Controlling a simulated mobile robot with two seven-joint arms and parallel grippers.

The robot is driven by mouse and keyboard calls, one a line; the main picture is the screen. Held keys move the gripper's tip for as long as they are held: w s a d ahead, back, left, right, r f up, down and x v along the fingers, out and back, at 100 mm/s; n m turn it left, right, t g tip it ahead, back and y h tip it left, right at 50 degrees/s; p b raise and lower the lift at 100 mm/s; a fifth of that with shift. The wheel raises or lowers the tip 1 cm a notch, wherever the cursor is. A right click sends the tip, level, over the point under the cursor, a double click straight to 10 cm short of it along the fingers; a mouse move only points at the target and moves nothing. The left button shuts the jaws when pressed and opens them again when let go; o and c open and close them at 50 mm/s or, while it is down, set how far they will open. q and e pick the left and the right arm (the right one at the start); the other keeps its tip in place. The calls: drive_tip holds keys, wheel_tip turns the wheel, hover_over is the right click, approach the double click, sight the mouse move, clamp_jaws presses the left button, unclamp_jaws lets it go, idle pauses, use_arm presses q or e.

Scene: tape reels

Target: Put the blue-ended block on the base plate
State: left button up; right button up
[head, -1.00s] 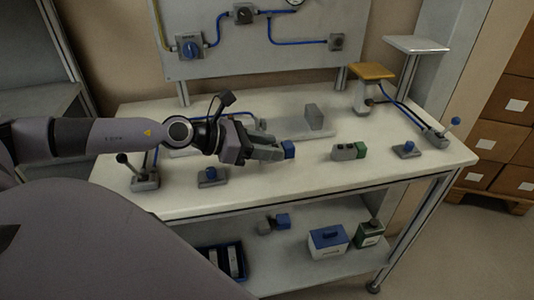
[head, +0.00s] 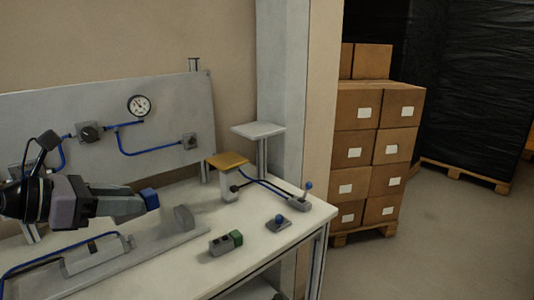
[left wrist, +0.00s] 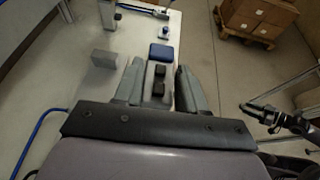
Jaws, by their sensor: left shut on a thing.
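The blue-ended block shows its blue end (head: 151,199) past the fingertips of my left gripper (head: 128,205). In the left wrist view, its grey body with dark knobs lies between the two fingers, blue end (left wrist: 162,52) outward. The gripper is shut on it and holds it above the bench. The base plate (head: 150,258) is a long, flat grey plate on the bench, with an upright grey stop (head: 184,217) at its far end. The block is apart from the plate. A dark arm end, apparently my right gripper (left wrist: 258,113), shows in the left wrist view; its jaws are unclear.
A green-ended block (head: 222,245) lies on the bench right of the plate. A panel (head: 175,115) rises behind. Stacked cartons (head: 375,150) stand beyond.

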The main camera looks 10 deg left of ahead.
use_arm(q)
drive_tip(key=s+d+f+m+g+h, duration=0.2)
drive_tip(key=s+d+f, duration=0.3)
drive_tip(key=d+f, duration=0.5)
wheel_tip(320, 180, down, 4)
drive_tip(key=shift+f+m+g+h, duration=0.25)
drive_tip(key=shift+m+g+h, duration=0.2)
drive_tip(key=shift+m, duration=0.35)
drive_tip(key=shift+s, duration=0.1)
